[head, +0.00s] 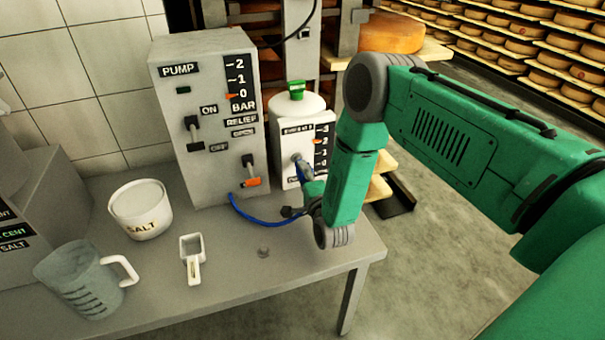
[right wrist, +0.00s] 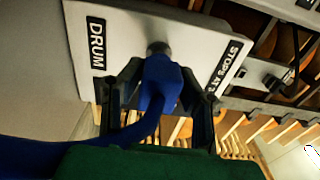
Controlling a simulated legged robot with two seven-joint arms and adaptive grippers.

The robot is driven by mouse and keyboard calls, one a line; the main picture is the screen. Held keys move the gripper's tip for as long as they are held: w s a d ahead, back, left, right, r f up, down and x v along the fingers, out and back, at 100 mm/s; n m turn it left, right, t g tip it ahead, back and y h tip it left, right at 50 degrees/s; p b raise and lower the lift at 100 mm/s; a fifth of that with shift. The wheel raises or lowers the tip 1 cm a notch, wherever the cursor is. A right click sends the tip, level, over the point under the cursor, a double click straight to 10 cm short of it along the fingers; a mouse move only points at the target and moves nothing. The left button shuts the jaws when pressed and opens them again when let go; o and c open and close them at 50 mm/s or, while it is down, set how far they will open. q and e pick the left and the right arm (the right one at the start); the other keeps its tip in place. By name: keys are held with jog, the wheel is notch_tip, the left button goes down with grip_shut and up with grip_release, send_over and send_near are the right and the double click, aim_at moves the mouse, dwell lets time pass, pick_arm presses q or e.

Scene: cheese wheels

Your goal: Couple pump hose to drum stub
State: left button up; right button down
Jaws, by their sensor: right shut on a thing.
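The grey pump (head: 200,165) stands at the back of the bench, with a gauge, an ON switch and a lower orange-tipped lever. The blue hose (head: 247,213) runs from its foot along the bench to my right gripper (head: 300,197). The white drum (head: 288,127) with a green cap stands right of the pump. In the right wrist view my gripper (right wrist: 160,92) is shut on the blue hose end (right wrist: 160,78). The hose end meets the grey drum stub (right wrist: 158,48) on the panel marked DRUM; I cannot tell how far it is on. My left gripper is out of view.
A white salt tub (head: 138,198), a measuring jug (head: 78,278), a white scoop (head: 192,268) and a small grey knob-like piece (head: 263,252) stand or lie on the bench (head: 225,292). Shelves of cheese wheels (head: 530,50) fill the back right.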

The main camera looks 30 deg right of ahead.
jog(key=shift+b+x, duration=0.8)
jog(key=shift+x, duration=0.45)
dwell(0.5)
jog(key=c, duration=1.1)
grip_release()
jog(key=shift+o, duration=0.2)
jog(key=shift+s, duration=0.2)
jog(key=v, duration=1.1)
jog(key=shift+s, duration=0.3)
jog(key=shift+f, duration=0.15)
